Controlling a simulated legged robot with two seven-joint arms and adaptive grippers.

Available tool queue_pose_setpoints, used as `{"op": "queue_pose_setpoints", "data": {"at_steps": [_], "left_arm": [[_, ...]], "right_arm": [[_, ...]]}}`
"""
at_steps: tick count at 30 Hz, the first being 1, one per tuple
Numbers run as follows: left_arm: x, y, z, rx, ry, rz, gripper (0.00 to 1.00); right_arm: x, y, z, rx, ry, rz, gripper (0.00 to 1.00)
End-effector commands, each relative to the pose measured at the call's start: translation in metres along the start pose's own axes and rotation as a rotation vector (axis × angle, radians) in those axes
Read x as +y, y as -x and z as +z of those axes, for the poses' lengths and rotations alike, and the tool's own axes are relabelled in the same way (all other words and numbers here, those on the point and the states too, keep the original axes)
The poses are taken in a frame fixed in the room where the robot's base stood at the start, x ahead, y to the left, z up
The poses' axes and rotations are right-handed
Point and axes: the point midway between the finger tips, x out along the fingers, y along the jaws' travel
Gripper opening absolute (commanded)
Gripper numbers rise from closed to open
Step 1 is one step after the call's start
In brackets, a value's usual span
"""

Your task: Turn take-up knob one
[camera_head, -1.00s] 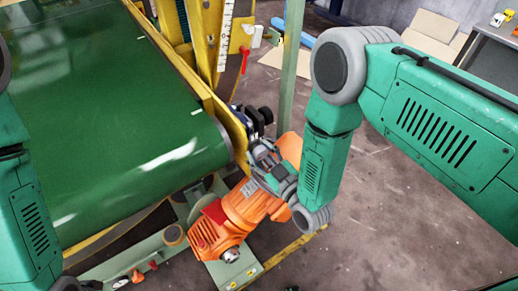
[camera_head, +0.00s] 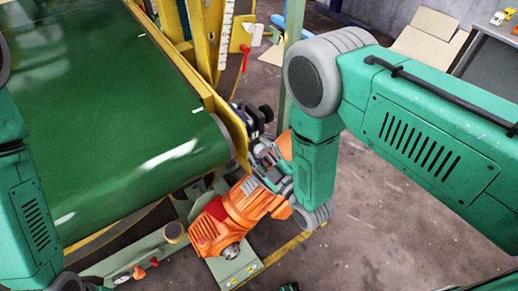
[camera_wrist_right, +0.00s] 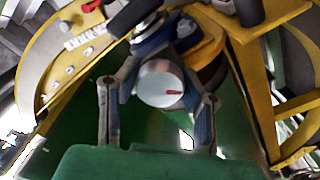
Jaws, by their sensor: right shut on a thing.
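The knob (camera_wrist_right: 160,84) is a round, pale grey cap with a short red mark that points right in the right wrist view. My right gripper (camera_wrist_right: 159,92) has one finger on each side of the knob and is shut on it. In the head view my right gripper (camera_head: 268,158) is beside the conveyor's front right corner, partly hidden by my wrist, and the knob cannot be made out there. My left arm runs down the left edge of the head view, and its gripper is not in view.
A green conveyor belt (camera_head: 110,120) with a yellow side frame (camera_head: 233,125) lies left of my right arm. An orange motor (camera_head: 230,215) sits just below the gripper. A pale green post (camera_head: 290,60) stands close behind it. Open floor (camera_head: 390,220) lies to the right.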

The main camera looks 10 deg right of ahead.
Motion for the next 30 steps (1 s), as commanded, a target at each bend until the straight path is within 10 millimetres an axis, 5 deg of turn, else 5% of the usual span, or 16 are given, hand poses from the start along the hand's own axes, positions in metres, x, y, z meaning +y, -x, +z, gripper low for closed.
{"op": "queue_pose_setpoints", "data": {"at_steps": [6,7,9,20,30], "left_arm": [[0.0,-0.001,0.0,0.0,0.0,0.0,0.33],[0.0,-0.001,0.0,0.0,0.0,0.0,0.33],[0.0,-0.001,0.0,0.0,0.0,0.0,0.33],[0.0,0.001,0.002,0.002,0.0,0.0,0.33],[0.0,0.001,0.002,0.003,0.0,0.0,0.33]], "right_arm": [[-0.005,0.006,0.006,-0.021,-0.003,-0.015,0.05],[-0.005,0.006,0.006,-0.021,-0.003,-0.014,0.41],[-0.005,0.005,0.006,-0.018,-0.003,-0.013,0.57],[-0.004,0.006,0.002,-0.011,-0.001,-0.008,0.57],[-0.002,0.06,0.006,-0.019,-0.004,-0.009,0.57]]}}
